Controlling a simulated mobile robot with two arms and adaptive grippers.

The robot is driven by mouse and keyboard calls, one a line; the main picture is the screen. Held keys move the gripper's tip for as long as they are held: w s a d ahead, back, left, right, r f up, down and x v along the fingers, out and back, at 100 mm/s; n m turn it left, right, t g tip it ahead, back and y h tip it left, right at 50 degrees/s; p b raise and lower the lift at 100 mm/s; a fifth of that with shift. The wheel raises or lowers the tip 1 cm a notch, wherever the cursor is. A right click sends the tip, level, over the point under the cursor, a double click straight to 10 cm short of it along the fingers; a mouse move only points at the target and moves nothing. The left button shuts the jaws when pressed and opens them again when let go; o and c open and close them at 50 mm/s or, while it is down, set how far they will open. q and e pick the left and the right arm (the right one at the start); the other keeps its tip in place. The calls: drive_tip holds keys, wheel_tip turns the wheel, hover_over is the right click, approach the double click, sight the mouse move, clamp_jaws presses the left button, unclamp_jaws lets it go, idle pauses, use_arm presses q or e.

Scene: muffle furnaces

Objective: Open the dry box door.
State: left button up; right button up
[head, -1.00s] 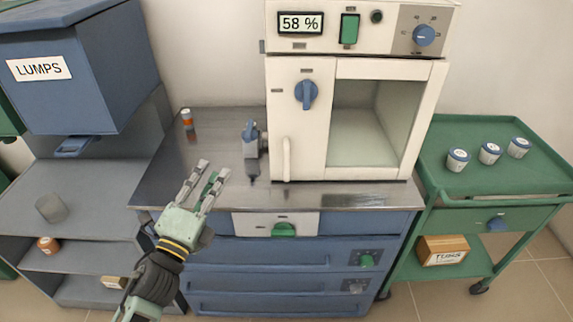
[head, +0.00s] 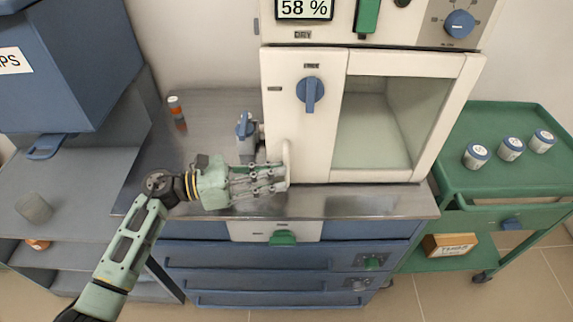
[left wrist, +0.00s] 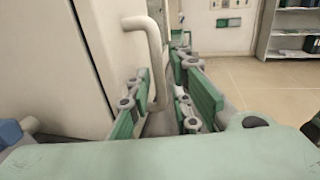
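The dry box (head: 370,115) is a white cabinet on the steel bench top, with a display reading 58 %. Its door (head: 300,125) looks closed, with a blue knob (head: 310,92) and a window. The white upright bar handle (head: 287,152) is at the door's lower left. My left gripper (head: 281,178) reaches the handle from the left. In the left wrist view, the handle (left wrist: 155,50) runs down between the two green-padded fingers (left wrist: 160,95). They look spread, with a gap on the right side. Their contact with the bar cannot be told. My right gripper is out of view.
A grey-blue valve-like fitting (head: 245,135) stands just left of the door, behind my gripper. A green cart (head: 500,180) with several lidded jars stands at right.

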use_arm(q)
drive_tip(key=shift+w+d, duration=0.2)
drive_tip(key=shift+d, duration=0.4)
drive_tip(key=shift+w+d, duration=0.15)
drive_tip(key=shift+d, duration=0.45)
drive_tip(key=shift+w+d+p, duration=0.1)
drive_tip(key=shift+d+p, duration=0.2)
drive_tip(key=shift+d, duration=0.1)
drive_tip(key=c, duration=0.4)
clamp_jaws()
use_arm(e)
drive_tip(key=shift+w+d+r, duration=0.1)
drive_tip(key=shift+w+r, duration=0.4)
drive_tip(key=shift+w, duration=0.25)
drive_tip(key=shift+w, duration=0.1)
